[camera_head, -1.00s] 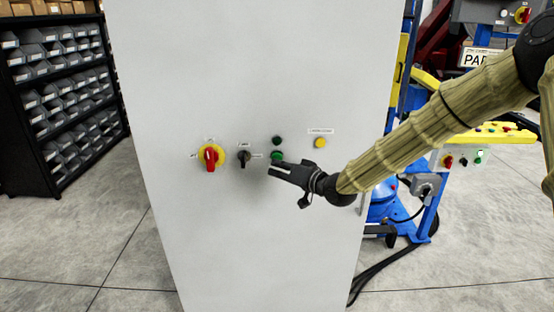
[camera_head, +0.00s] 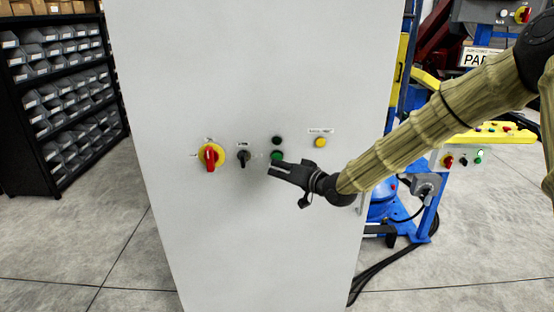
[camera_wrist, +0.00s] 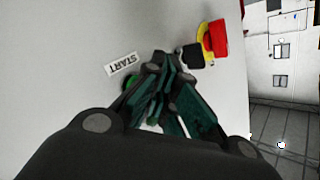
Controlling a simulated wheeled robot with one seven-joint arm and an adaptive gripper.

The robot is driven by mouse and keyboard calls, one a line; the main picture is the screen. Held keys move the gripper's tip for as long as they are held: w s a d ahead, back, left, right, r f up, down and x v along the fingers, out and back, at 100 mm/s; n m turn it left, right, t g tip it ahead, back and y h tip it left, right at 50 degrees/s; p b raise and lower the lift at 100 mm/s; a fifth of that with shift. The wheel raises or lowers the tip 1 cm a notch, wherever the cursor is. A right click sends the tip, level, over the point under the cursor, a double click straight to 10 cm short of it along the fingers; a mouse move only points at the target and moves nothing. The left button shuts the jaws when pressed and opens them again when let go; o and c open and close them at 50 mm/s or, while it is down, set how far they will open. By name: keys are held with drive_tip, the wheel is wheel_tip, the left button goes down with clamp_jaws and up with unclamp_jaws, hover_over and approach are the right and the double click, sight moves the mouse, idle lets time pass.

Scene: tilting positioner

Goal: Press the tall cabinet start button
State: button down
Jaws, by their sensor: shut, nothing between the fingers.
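The tall grey cabinet (camera_head: 240,230) fills the middle of the head view. Its green start button (camera_head: 277,156) is on the front face, below a dark button (camera_head: 277,140). In the wrist view a START label (camera_wrist: 122,64) sits beside the green button (camera_wrist: 130,82), which is partly hidden by the fingers. My gripper (camera_head: 271,168) is shut and empty, its fingertips just below the green button in the head view. I cannot tell whether the fingertips touch the cabinet.
A red and yellow rotary switch (camera_head: 210,157) and a black selector (camera_head: 243,158) lie left of the button. A yellow button (camera_head: 320,142) lies to its right. A parts shelf (camera_head: 60,100) stands at left, blue machinery (camera_head: 425,215) at right.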

drive_tip(key=shift+w, duration=0.15)
drive_tip(key=shift+w, duration=0.25)
drive_tip(key=shift+w, duration=0.45)
idle(1.2)
drive_tip(key=shift+s, duration=0.15)
idle(0.3)
drive_tip(key=shift+s, duration=0.75)
drive_tip(key=s, duration=0.5)
idle(0.3)
drive_tip(key=shift+f, duration=0.1)
idle(0.4)
